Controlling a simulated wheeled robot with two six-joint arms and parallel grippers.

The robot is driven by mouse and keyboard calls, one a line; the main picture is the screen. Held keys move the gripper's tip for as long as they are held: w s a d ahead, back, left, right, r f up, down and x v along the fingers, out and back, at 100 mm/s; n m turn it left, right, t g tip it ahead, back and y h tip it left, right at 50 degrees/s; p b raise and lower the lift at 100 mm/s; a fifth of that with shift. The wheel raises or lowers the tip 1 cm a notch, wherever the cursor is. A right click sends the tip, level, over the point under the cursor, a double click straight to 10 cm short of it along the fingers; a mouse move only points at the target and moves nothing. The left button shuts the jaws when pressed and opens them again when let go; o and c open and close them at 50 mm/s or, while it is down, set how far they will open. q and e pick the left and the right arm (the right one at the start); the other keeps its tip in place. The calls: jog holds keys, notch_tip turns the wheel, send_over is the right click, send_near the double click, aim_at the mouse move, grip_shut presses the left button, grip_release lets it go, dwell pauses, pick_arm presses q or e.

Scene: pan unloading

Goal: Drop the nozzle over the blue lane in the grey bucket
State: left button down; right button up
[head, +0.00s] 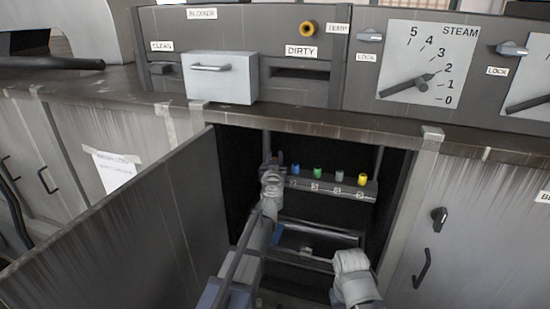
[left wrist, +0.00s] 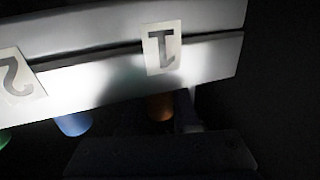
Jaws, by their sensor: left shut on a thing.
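In the head view my left gripper (head: 270,164) is inside the open cabinet, at the left end of the nozzle rack (head: 328,187). It is shut on an orange nozzle, mostly hidden in the head view. In the left wrist view the orange nozzle (left wrist: 160,106) shows below an upside-down label 1, near a dark finger. Blue (head: 295,169), green (head: 317,172), grey (head: 339,177) and yellow (head: 362,180) nozzles stand along the rack. Below it is a bucket (head: 325,262) with a blue lane (head: 278,236) at its left. My right arm is at the lower right; its gripper is not visible.
The cabinet door (head: 135,225) stands open at the left. The counter edge (head: 310,125) runs above the opening. A white drawer (head: 221,78) sticks out above it. A closed panel with a handle (head: 422,268) is at the right.

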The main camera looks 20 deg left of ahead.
jog(key=shift+r+p, duration=0.3)
notch_tip(320, 180, up, 4)
jog(key=p, duration=0.3)
jog(key=shift+f+p, duration=0.1)
jog(key=shift+p, duration=0.3)
dwell(0.5)
